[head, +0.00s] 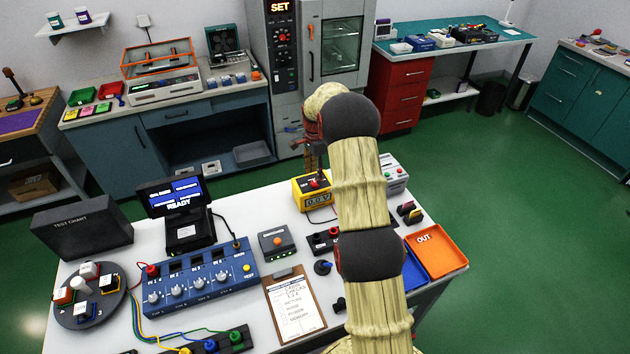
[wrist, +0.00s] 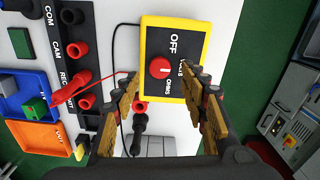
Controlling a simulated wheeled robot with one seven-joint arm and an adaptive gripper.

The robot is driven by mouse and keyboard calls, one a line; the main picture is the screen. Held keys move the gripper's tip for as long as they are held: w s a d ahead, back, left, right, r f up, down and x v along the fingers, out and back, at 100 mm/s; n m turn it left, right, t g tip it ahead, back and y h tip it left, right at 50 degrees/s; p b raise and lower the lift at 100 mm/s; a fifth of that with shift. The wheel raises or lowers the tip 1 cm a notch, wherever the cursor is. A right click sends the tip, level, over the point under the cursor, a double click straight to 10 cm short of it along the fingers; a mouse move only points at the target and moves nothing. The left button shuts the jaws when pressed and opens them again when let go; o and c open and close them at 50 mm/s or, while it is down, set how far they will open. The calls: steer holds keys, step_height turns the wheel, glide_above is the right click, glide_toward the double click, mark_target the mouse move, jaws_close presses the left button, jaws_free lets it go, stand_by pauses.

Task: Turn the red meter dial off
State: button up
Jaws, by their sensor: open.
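In the wrist view the meter (wrist: 150,28) has a dark face marked OFF, VOLTS and OHMS. Its red dial (wrist: 158,67) bears a short white mark; I cannot tell for sure which label it points at. My gripper (wrist: 161,88) is open, its two fingers on either side of the dial and apart from it, with nothing between them. In the head view my gripper (head: 314,153) hangs above the meter, and my arm hides part of the table behind it.
A socket strip (wrist: 88,80) with red plugs and a red lead lies left of the meter in the wrist view. The blue tray (wrist: 25,88) and orange OUT tray (head: 437,250) lie nearby. A blue channel box (head: 200,283) and clipboard (head: 296,308) occupy the table's left and front.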

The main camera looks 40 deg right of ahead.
mark_target(315, 183)
steer(key=shift+f, duration=2.05)
steer(key=shift+c, duration=0.2)
jaws_close()
